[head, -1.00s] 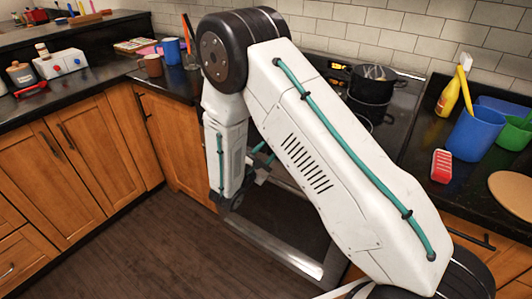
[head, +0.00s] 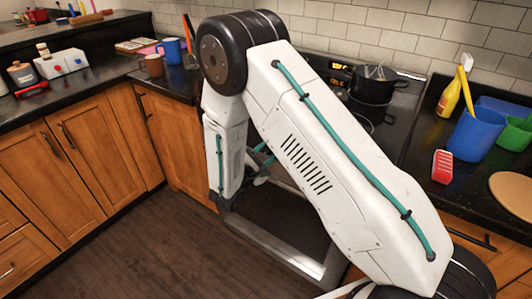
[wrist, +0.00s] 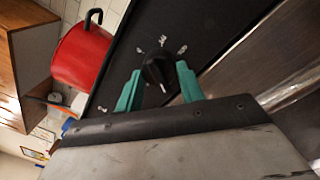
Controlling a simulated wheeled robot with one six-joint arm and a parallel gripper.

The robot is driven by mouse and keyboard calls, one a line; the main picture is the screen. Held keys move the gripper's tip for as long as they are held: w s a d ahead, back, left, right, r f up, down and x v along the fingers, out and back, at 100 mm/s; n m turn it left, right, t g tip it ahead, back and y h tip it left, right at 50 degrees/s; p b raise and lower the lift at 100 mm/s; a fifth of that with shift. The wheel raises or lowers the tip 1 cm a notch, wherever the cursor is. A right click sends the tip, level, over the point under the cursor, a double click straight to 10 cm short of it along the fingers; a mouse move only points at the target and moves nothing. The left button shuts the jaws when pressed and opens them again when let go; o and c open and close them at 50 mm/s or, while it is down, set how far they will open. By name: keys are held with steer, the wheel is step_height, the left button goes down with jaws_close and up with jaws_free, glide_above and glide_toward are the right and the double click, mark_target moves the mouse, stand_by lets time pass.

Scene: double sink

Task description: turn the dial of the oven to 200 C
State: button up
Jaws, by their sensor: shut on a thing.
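The oven dial (wrist: 158,73) is a black round knob on a dark panel (wrist: 200,22) in the wrist view. Its white pointer line points toward the bottom of the picture. Small white markings stand around it, too small to read surely. My gripper (wrist: 160,86) has its two teal fingers on either side of the dial, shut on it. In the head view the dial is hidden behind my arm. The oven's cooktop (head: 392,133) shows behind the arm, and a metal frame edge (head: 275,250) shows below it.
A black pot (head: 372,86) stands on the cooktop. On the right counter are a blue cup (head: 474,135), a yellow bottle (head: 448,98) and a red grater-like thing (head: 442,166). A red pot (wrist: 80,57) shows in the wrist view. The floor (head: 150,245) at left is clear.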

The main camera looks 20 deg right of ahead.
steer(key=o, duration=1)
steer(key=shift+a, duration=0.1)
steer(key=v, duration=0.7)
steer(key=shift+s+a, duration=0.25)
steer(key=shift+s, duration=0.05)
